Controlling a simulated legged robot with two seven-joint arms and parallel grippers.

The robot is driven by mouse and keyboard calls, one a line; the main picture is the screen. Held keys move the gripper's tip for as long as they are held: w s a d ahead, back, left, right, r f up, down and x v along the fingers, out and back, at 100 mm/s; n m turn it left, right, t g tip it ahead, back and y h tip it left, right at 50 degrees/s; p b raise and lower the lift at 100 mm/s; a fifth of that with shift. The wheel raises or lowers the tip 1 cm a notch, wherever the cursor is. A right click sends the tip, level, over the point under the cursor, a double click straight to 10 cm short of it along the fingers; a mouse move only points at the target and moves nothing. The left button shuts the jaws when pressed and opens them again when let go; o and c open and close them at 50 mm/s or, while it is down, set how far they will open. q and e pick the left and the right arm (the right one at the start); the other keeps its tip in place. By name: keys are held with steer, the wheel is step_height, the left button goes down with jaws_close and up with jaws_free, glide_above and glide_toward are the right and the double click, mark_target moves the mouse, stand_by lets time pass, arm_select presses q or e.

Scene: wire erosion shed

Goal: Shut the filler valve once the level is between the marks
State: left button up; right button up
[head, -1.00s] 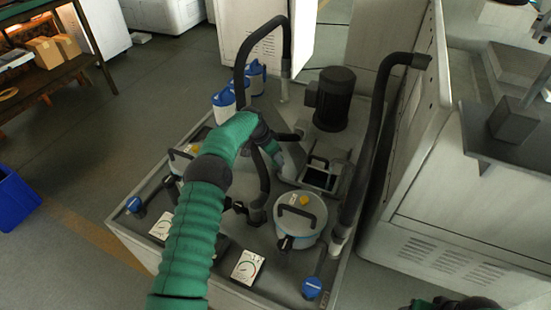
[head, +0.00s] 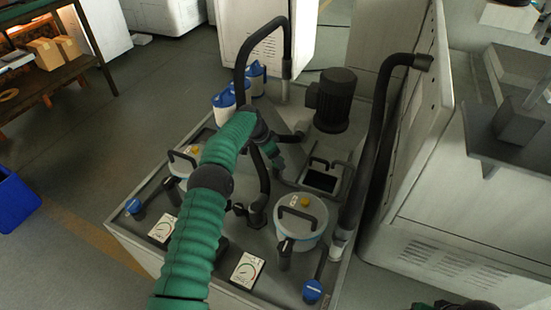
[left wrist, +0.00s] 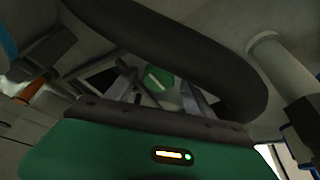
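My left gripper (left wrist: 158,95) has its two fingers apart in the left wrist view, with a round green part bearing a pale bar (left wrist: 157,78) showing in the gap beyond them. I cannot tell whether this part is the filler valve. In the head view my left arm crosses the grey tank unit (head: 135,232), and its dark end (head: 272,152) is over the middle; its fingers are too small to make out. Two blue-ended levers (head: 313,290) (head: 133,207) sit at the unit's front corners. No level or marks can be read.
A thick black hose (head: 380,130) and a hose arch (head: 262,32) rise around the arm. A dark motor (head: 333,98), a lidded canister (head: 301,220), dial gauges (head: 247,268) and a square dark opening (head: 319,181) crowd the top. A white machine panel (head: 412,130) stands on the right.

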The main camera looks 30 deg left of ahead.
arm_select(q)
steer(key=p+v, duration=0.2)
steer(key=v, duration=1.4)
steer(key=shift+r, duration=0.35)
steer(key=shift+a, duration=0.15)
steer(key=s+d+n+y+b, duration=0.2)
steer(key=d+n+y, duration=0.1)
steer(key=d+n, duration=0.3)
steer(key=shift+n+t, duration=0.3)
steer(key=shift+n, duration=0.4)
steer(key=x, duration=0.5)
steer(key=b+x, duration=0.1)
steer(key=x, duration=0.5)
steer(key=a+b+x, duration=0.1)
steer(key=x, duration=0.5)
steer(key=shift+w+r, duration=0.1)
steer(key=shift+w, duration=0.15)
steer(key=shift+c, duration=0.5)
